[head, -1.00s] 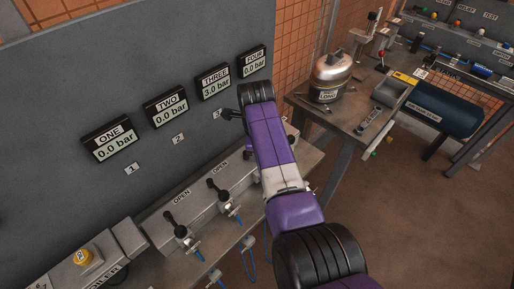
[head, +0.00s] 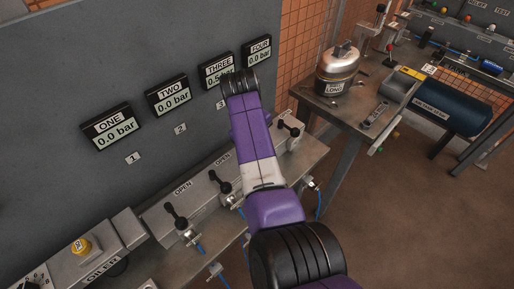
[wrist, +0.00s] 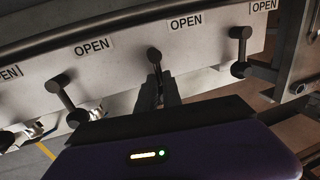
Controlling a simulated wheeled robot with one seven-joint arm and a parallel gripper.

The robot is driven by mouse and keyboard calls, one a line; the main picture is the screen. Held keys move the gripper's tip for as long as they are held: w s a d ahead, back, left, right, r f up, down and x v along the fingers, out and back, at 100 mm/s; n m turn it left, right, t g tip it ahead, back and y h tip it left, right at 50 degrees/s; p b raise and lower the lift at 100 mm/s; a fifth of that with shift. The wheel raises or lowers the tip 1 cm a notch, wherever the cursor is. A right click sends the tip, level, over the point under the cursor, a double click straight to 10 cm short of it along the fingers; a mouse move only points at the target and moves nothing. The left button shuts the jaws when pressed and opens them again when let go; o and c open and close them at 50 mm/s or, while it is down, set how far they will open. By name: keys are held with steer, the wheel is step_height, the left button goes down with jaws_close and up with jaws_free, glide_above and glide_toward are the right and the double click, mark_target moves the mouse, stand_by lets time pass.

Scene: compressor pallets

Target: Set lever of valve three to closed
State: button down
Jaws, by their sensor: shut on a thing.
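The valve three lever (wrist: 154,56) is in the middle of the wrist view, black with a round knob. My gripper (wrist: 160,88) is shut on it; its dark fingers are in shadow around the lower part. In the head view my arm hides this lever and the gripper. The OPEN label (wrist: 186,23) shows just right of the lever. The lever's exact angle is hard to judge.
Neighbouring levers stand left (wrist: 65,100) and right (wrist: 240,48) of my gripper. Levers one (head: 175,218) and two (head: 226,186) are left of my arm. Gauges ONE, TWO and FOUR read 0.0 bar. A side table (head: 345,112) with a metal pot (head: 338,72) stands right.

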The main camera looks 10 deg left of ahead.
steer(key=shift+d, duration=0.45)
steer(key=c, duration=1.5)
jaws_free()
steer(key=shift+s, duration=0.15)
steer(key=shift+a, duration=0.1)
steer(key=shift+a+r, duration=0.1)
steer(key=shift+r, duration=0.1)
step_height(320, 180, up, 7)
steer(key=s+b, duration=0.1)
steer(key=shift+a+r, duration=0.15)
steer(key=shift+a, duration=0.2)
steer(key=shift+s, duration=0.1)
